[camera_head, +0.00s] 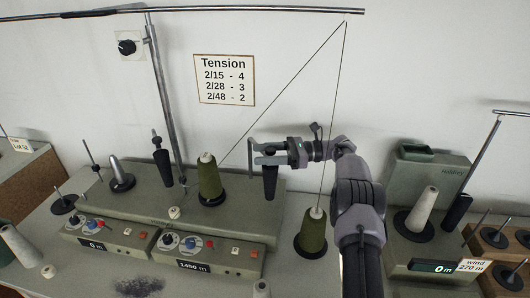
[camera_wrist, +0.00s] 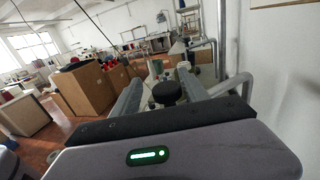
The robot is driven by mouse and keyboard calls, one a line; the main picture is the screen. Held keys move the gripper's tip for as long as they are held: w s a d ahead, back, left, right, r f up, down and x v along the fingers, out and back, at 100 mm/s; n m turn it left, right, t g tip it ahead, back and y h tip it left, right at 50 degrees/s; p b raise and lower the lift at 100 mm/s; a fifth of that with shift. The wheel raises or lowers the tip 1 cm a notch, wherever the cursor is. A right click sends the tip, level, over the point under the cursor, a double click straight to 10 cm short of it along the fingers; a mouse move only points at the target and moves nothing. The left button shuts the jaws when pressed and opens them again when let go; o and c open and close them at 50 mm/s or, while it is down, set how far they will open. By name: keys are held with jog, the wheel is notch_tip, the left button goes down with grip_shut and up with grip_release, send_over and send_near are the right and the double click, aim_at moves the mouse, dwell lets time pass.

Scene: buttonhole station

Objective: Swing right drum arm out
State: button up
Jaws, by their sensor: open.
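The right drum (camera_head: 270,182), a dark tapered cylinder, stands at the right end of the grey-green winder. A bent grey rod (camera_head: 251,158) rises beside it and turns right behind my gripper; it also shows in the wrist view (camera_wrist: 238,84). My gripper (camera_head: 261,154) is open and level, pointing left, with its fingers at the drum's top. In the wrist view a black round knob (camera_wrist: 168,92) lies between the two fingers. I cannot tell whether either finger touches it. The drum's lower end and pivot are not clear.
A green yarn cone (camera_head: 210,181) stands left of the drum. Another green cone (camera_head: 312,232) stands below my arm, its thread running up to the overhead bar (camera_head: 230,11). The left drum (camera_head: 162,166) stands farther left. A second winder (camera_head: 428,178) is at right.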

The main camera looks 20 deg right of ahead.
jog(key=v, duration=0.4)
jog(key=shift+n+g+h, duration=0.4)
jog(key=shift+n+h, duration=0.3)
jog(key=shift+h, duration=0.1)
jog(key=a+r, duration=0.3)
jog(key=shift+w+a+r, duration=0.15)
jog(key=shift+w+r, duration=0.15)
jog(key=shift+r, duration=0.1)
jog(key=s+a+r+n+g+h, duration=0.1)
jog(key=s+a+r+n+h, duration=0.7)
jog(key=s+a, duration=0.6)
jog(key=s+f+n+t+h, duration=0.1)
jog(key=s+f+n+h, duration=0.2)
jog(key=s, duration=0.9)
jog(key=s+f+n+t+h, duration=0.2)
jog(key=s+f+n, duration=0.1)
jog(key=s, duration=1)
jog(key=shift+d+f+n+h, duration=0.3)
jog(key=shift+d+n+h, duration=0.1)
jog(key=shift+n, duration=0.1)
